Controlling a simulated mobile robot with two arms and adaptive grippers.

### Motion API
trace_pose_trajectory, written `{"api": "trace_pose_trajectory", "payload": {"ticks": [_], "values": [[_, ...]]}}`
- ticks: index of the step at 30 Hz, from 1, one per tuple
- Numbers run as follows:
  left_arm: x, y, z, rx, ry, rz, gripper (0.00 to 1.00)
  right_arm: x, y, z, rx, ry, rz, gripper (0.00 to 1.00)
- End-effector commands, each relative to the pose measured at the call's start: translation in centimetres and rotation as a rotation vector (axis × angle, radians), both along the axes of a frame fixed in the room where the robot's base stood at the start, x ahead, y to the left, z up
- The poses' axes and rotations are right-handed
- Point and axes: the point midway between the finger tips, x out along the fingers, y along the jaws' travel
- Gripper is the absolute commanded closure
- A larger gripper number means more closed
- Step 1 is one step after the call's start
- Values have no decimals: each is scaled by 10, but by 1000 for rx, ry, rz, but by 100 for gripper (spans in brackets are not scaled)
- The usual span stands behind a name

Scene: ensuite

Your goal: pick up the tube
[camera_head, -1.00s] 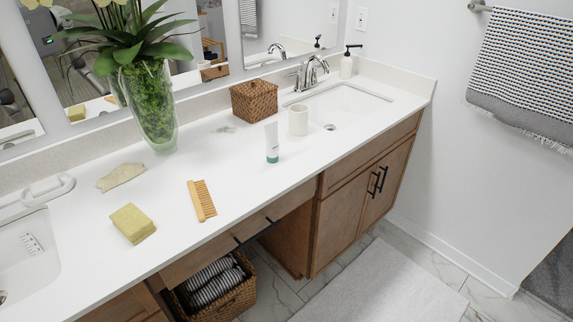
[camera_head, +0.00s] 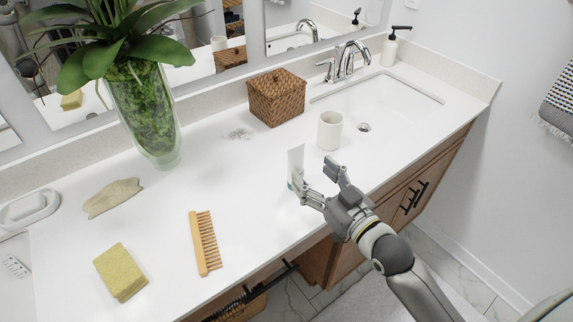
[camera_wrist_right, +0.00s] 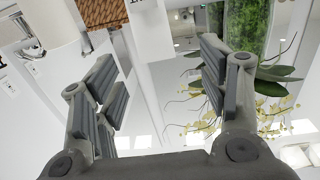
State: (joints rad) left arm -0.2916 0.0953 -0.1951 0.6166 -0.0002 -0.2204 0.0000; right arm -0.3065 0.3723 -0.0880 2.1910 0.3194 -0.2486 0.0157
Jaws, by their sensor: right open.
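The tube (camera_head: 296,160) is white and slim with a teal cap at its base. It stands upright on the white counter, left of the white cup. My right gripper (camera_head: 317,178) is open beside the tube, on its right and near side, and its fingers hide part of the tube's lower end. In the right wrist view the open fingers (camera_wrist_right: 157,68) spread wide, and a white printed surface that looks like the tube (camera_wrist_right: 150,35) shows at the top between them. I cannot tell whether any finger touches it. My left gripper is not in view.
The white cup (camera_head: 330,130) stands close behind my right gripper. A wicker box (camera_head: 276,98), a sink (camera_head: 385,105) and a glass vase (camera_head: 150,115) stand further back. A comb (camera_head: 204,243), a yellow sponge (camera_head: 121,272) and a flat beige stone-like piece (camera_head: 112,197) lie left. The counter's middle is clear.

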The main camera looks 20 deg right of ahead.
Motion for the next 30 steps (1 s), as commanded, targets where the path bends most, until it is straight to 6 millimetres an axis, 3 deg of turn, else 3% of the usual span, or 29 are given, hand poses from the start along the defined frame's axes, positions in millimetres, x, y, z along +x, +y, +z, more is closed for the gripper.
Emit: {"api": "trace_pose_trajectory", "payload": {"ticks": [2, 5, 10, 14, 24, 30], "values": [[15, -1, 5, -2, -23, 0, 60, 13, 3, 3, 2, -3, -1, 33], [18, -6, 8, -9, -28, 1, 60, 27, 7, 2, 2, -2, -1, 33], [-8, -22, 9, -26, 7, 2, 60, 42, 12, 0, 0, 0, -1, 33], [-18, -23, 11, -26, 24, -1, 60, 49, 13, 1, 0, 0, 0, 33], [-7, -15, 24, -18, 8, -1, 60, 91, 20, 0, 0, 0, -1, 33], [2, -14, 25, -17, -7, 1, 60, 96, 22, -1, 0, 1, -1, 33]]}}
